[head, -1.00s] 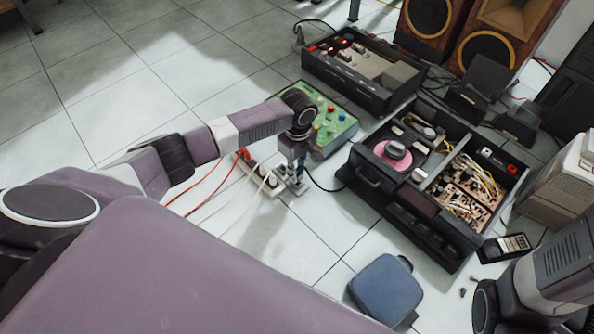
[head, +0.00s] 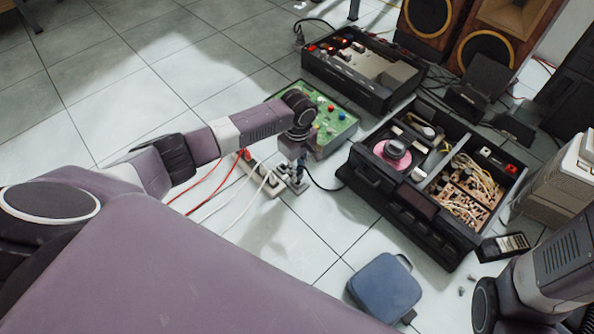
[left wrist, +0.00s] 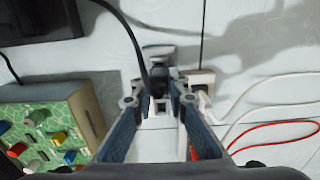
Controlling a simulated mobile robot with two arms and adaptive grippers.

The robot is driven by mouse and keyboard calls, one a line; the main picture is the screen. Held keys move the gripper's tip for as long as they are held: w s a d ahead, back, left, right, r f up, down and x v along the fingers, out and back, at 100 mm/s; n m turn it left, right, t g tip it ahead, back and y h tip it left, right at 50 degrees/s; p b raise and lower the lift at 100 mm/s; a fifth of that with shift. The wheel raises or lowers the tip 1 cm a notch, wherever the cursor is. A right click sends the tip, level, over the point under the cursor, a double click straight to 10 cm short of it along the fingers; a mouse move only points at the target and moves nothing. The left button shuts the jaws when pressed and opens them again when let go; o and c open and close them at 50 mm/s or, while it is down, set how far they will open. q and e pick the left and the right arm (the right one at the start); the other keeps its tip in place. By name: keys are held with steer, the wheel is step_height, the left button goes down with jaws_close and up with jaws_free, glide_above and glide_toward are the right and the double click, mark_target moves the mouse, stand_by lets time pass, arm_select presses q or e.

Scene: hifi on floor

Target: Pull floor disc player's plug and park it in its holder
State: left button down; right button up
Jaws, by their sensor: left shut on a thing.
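The disc player (head: 364,172), an open black unit with a pink disc on top, sits on the floor. Its black cable runs left to my left gripper (head: 298,180). In the left wrist view the cable (left wrist: 139,48) comes down to the fingertips (left wrist: 160,98). My left gripper is shut on the plug, which is mostly hidden between the fingers. A white power strip (head: 262,182) lies beside the gripper; its end (left wrist: 203,82) shows right of the fingertips. A grey fitting (left wrist: 158,54) stands just beyond them; I cannot tell whether the plug touches it. My right gripper is out of view.
A green board (head: 338,125) with coloured knobs lies behind the gripper. White and red cords leave the strip to the left. Another open black unit (head: 345,85) stands farther back. A blue case (head: 385,288) lies in front. The left floor is clear.

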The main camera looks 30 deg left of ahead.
arm_select(q)
steer(key=shift+f, duration=0.95)
stand_by(0.9)
steer(key=c, duration=1.8)
jaws_free()
